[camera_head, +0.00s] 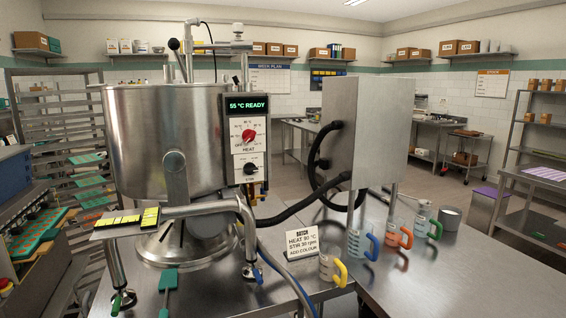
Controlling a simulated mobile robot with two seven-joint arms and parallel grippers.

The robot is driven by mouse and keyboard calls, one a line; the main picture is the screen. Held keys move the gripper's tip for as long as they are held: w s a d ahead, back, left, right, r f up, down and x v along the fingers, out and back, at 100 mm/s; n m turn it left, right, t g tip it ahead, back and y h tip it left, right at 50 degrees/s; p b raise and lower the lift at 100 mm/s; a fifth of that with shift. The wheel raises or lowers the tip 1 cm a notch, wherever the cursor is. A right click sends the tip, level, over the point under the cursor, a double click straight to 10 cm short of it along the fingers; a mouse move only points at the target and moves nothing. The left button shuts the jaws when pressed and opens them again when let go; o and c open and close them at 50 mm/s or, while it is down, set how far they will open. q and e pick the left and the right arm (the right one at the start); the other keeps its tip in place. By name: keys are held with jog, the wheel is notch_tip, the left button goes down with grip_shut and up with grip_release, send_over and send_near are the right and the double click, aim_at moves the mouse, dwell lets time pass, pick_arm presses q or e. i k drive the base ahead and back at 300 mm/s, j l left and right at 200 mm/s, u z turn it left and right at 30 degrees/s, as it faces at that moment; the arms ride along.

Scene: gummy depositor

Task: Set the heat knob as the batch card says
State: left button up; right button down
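The red heat knob (249,136) sits on a white dial plate marked HEAT, on the control panel at the right side of the steel kettle (160,135). The knob's exact setting is too small to tell. Above it, a display (248,105) reads 55 °C READY in green. The batch card (301,243) stands on the steel table below and right of the kettle. It appears to read HEAT 90 °C, STIR 30 rpm, ADD COLOUR. Neither of my grippers is in view.
A black stir knob (250,168) is just below the heat knob. A steel box (368,125) with a black hose stands to the right. Several jugs with coloured handles, including a yellow-handled jug (331,268), stand on the table (440,285). A green spatula (168,285) lies in front.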

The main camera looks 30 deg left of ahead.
aim_at(249, 136)
jog(key=u, duration=1.45)
